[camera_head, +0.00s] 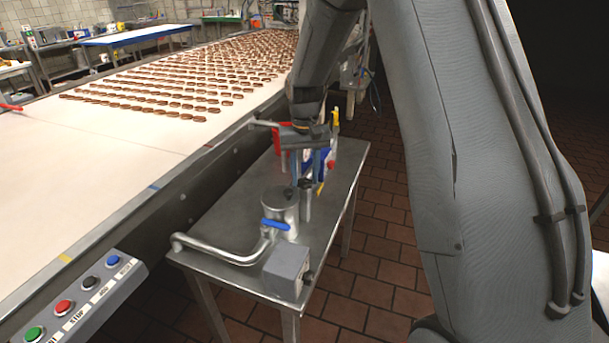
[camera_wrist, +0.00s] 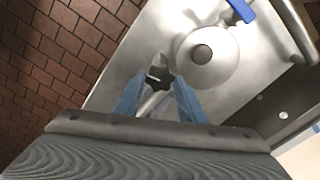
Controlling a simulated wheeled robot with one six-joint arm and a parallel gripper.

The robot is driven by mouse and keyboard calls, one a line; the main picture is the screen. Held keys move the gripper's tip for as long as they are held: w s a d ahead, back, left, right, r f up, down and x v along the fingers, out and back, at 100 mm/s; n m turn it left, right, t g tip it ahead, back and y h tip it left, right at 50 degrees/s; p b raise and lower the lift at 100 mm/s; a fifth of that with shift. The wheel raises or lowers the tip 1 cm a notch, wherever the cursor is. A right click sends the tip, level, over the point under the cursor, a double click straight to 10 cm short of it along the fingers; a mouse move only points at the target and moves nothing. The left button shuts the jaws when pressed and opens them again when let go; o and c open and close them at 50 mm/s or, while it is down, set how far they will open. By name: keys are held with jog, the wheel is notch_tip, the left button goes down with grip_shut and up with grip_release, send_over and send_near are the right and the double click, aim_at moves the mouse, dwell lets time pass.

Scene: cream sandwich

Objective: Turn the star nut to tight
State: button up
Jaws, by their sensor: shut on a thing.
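The star nut (camera_wrist: 157,77) is a small black knob on a metal rod beside the steel pot. In the wrist view it sits between the tips of my gripper (camera_wrist: 157,86), whose two blue fingers stand to either side of it. In the head view the dark nut (camera_head: 305,184) shows low at the fingers, and my gripper (camera_head: 308,172) reaches down to it from above. The gripper is shut on the nut. The steel pot (camera_head: 279,201) is upright, and its round lid (camera_wrist: 207,57) fills the upper middle of the wrist view. The nut's tightness cannot be told.
A blue lever (camera_head: 275,225) and a bent steel pipe (camera_head: 228,256) join the pot's base. A grey box (camera_head: 287,267) stands at the near corner of the metal table (camera_head: 228,218). The conveyor (camera_head: 95,157) runs along the left. Red, yellow and blue items stand behind my gripper.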

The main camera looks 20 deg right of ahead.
aim_at(305, 181)
jog(key=shift+m, duration=1.4)
jog(key=o, duration=1)
jog(key=shift+o, duration=0.2)
jog(key=shift+r, duration=0.15)
notch_tip(305, 181, up, 8)
jog(key=b, duration=0.2)
jog(key=shift+f, duration=0.2)
jog(key=s+f+n, duration=0.2)
jog(key=s+f, duration=0.1)
jog(key=s, duration=0.9)
jog(key=s+f+n+t, duration=0.1)
jog(key=s+f+n, duration=0.1)
jog(key=s, duration=1.1)
jog(key=shift+d+f, duration=0.4)
